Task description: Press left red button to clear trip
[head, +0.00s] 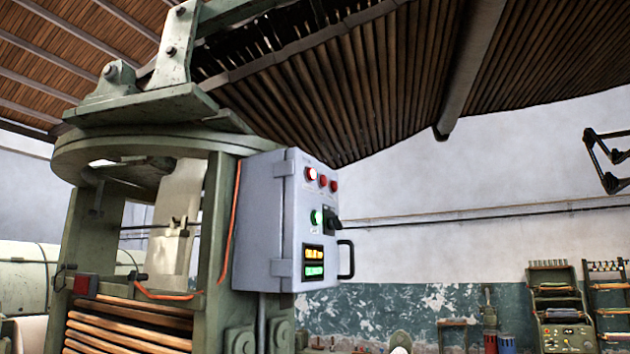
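A grey control box (262,215) is mounted on the green machine frame, its front panel facing right. Three red buttons sit in a row near the panel's top. The left red button (311,174) glows brightest, with a whitish centre. The middle red button (323,181) and right red button (334,186) look darker. Below are a lit green button (316,217) and a black rotary handle (333,222). My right gripper (606,160) shows partly at the right edge as dark linkage, far from the panel; its opening is unclear. My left gripper is out of view.
An amber display (314,254) and a green display (313,271) are lit low on the panel. A black door handle (346,260) sticks out at the box's right. The air between box and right gripper is clear. A slatted apron (370,70) hangs overhead.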

